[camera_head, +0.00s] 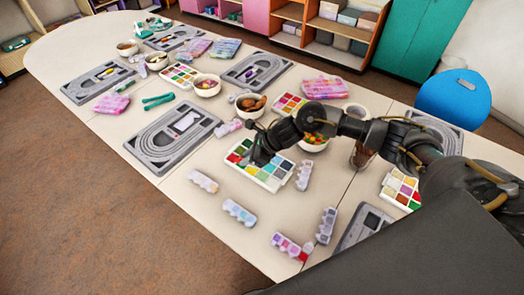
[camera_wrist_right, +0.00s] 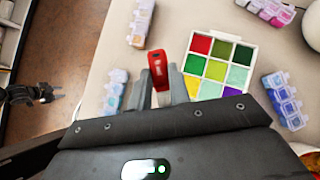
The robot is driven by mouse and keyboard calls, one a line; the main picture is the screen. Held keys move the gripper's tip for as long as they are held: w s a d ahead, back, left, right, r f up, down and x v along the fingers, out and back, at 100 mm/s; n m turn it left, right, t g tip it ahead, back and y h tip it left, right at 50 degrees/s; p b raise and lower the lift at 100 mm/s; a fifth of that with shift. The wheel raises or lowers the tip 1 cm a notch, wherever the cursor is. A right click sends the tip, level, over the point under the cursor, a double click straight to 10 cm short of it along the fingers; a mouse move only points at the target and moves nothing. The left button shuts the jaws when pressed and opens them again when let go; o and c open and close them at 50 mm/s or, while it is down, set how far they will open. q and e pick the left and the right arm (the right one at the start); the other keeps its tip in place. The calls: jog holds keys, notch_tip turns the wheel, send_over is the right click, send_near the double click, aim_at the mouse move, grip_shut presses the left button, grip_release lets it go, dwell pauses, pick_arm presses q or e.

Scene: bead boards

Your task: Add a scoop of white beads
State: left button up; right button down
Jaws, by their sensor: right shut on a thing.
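My right gripper (camera_head: 262,152) is over the left part of a white tray of coloured squares (camera_head: 285,163) in the head view. In the right wrist view its two grey fingers (camera_wrist_right: 160,92) are shut on a small red object (camera_wrist_right: 158,68), beside the tray's left edge. What the far end of the red object looks like is hidden, so I cannot tell if it carries beads. The tray (camera_wrist_right: 256,50) shows red, green, teal, yellow and purple squares. A dark jointed part, seemingly my left gripper (camera_wrist_right: 35,93), shows at the wrist view's left edge; its jaws are unclear.
A grey bead board (camera_head: 150,150) lies left of the tray. Several small lidded bead boxes (camera_head: 239,212) lie in front. Bowls, including a brown-filled bowl (camera_head: 250,105), stand behind. A blue chair (camera_head: 455,97) is at the right. The table's front-left edge has free room.

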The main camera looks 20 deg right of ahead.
jog(key=d+f+m+t+h+p, duration=0.1)
jog(key=d+f+m+t+h, duration=0.1)
jog(key=d+f+m, duration=0.15)
jog(key=m+t+y+b, duration=0.15)
jog(key=t+b, duration=0.25)
jog(key=b, duration=0.5)
send_over(268, 179)
jog(key=f, duration=0.4)
jog(key=shift+w+a, duration=0.2)
jog(key=shift+w, duration=0.15)
jog(key=shift+s+d+f+b, duration=0.1)
jog(key=shift+s+f+b, duration=0.05)
jog(key=shift+f+b, duration=0.45)
jog(key=shift+s+d+f+b, duration=0.1)
jog(key=shift+f+b, duration=0.4)
jog(key=shift+b, duration=0.05)
